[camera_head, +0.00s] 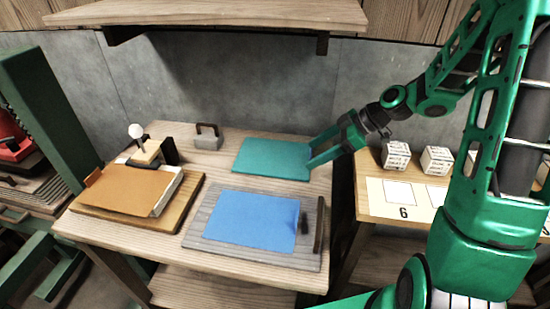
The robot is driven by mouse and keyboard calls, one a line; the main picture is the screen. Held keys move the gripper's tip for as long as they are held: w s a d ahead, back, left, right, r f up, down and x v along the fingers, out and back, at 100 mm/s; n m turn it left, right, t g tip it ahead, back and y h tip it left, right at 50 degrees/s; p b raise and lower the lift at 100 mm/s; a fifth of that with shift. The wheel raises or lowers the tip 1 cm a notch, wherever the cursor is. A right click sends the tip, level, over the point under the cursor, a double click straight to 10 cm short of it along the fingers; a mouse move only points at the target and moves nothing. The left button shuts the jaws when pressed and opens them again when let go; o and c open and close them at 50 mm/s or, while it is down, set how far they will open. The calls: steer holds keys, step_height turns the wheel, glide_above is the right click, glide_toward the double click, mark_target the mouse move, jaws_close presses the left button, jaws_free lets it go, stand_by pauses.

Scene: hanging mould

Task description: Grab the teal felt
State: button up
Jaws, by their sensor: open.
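The teal felt (271,157) is a flat rectangular sheet lying at the back right of the wooden table. My gripper (309,158) comes in from the right, and its two fingers are apart at the felt's right edge. I cannot tell whether the felt's edge lies between the fingers or whether they touch it. A blue sheet (250,220) lies on a grey board in front of the teal felt.
An orange-brown sheet (130,190) lies on a stack at the table's left. A grey block with a handle (207,140) stands behind. A shelf (210,12) overhangs the table. White boxes (396,155) stand on a side table at right, near my arm.

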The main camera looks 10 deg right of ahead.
steer(key=shift+w+a+f, duration=0.1)
steer(key=shift+a+f, duration=0.2)
steer(key=c, duration=1.2)
steer(key=shift+r, duration=0.1)
